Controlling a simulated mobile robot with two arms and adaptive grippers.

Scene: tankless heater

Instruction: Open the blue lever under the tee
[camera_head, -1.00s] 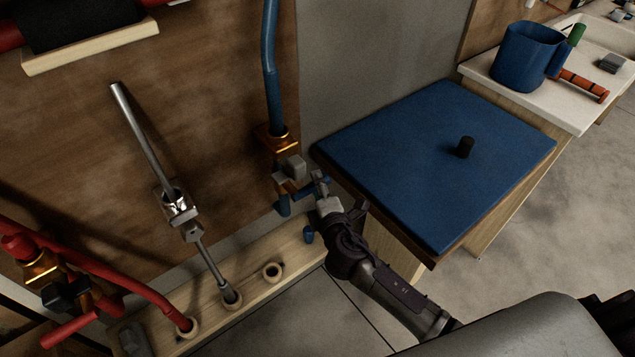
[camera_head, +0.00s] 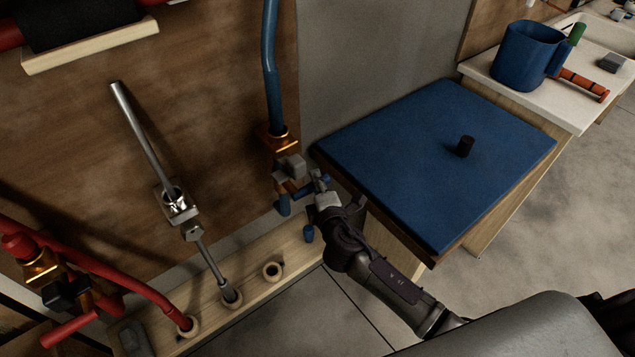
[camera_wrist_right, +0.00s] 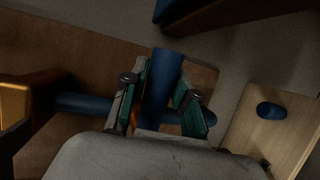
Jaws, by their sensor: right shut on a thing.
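The brass tee (camera_head: 279,140) sits on the wooden panel below a vertical blue pipe (camera_head: 270,60). A grey block (camera_head: 290,165) and blue pipe parts (camera_head: 283,205) are below it. My right gripper (camera_head: 318,183) is at the right of these parts, partly covering them. In the right wrist view, the blue lever (camera_wrist_right: 163,80) stands between the two fingers of my right gripper (camera_wrist_right: 160,95), which is shut on it. A horizontal blue pipe (camera_wrist_right: 85,103) runs behind the fingers from a brass fitting (camera_wrist_right: 14,103) at left. My left gripper is not in view.
A blue-topped table (camera_head: 410,150) with a black peg (camera_head: 465,146) stands close to the right of my right gripper. A wooden ledge (camera_head: 255,287) with holes runs below. A metal rod tool (camera_head: 180,212) and red pipes (camera_head: 130,285) are at left.

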